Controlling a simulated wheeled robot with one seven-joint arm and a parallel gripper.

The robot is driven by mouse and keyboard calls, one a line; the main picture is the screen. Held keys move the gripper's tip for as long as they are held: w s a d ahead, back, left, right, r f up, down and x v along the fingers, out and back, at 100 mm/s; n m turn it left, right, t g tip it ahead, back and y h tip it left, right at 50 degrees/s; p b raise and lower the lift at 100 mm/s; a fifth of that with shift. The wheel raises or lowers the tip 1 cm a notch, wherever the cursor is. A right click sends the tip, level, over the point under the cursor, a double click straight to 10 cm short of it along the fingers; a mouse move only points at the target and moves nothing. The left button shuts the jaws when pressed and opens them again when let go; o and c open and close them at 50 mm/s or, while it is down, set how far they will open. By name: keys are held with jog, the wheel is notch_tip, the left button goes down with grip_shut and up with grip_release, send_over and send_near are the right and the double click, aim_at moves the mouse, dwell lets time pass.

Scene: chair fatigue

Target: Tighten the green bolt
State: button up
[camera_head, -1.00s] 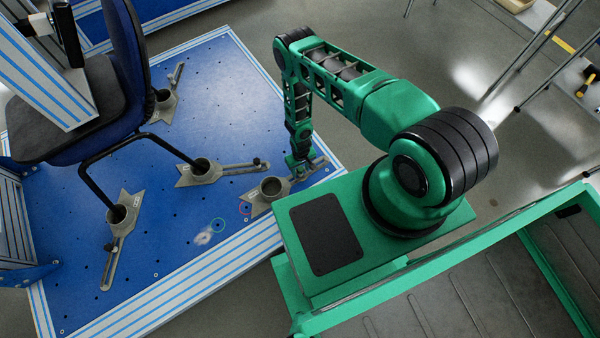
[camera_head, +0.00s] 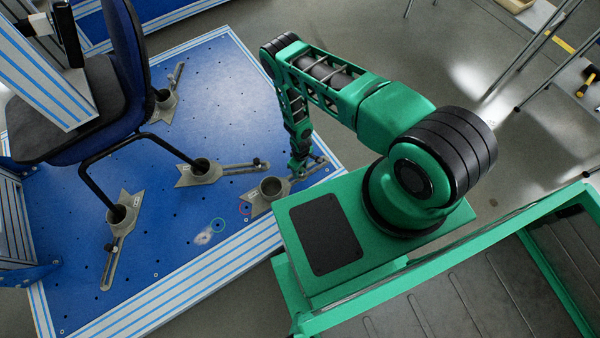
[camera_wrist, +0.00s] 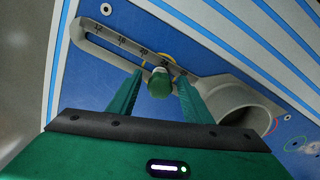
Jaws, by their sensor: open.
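The green bolt (camera_wrist: 159,82) shows in the wrist view, standing in the slot of a grey clamp plate (camera_wrist: 100,38) with numbers along it. My gripper (camera_wrist: 160,75) is open, with one green finger on each side of the bolt. Whether the fingers touch the bolt cannot be told. In the head view my gripper (camera_head: 299,170) is low over the near right clamp (camera_head: 257,203), and the bolt is hidden or too small to make out there.
The clamp's round cup (camera_wrist: 250,112) stands close to the right finger. The blue perforated plate (camera_head: 185,255) carries more grey clamps (camera_head: 200,173) and a blue chair (camera_head: 125,80) on black legs. Coloured rings (camera_head: 218,225) lie on the plate.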

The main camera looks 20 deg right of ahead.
jog(key=c, duration=1.1)
jog(key=shift+o, duration=0.2)
jog(key=m, duration=0.4)
jog(key=m, duration=0.4)
jog(key=m, duration=0.4)
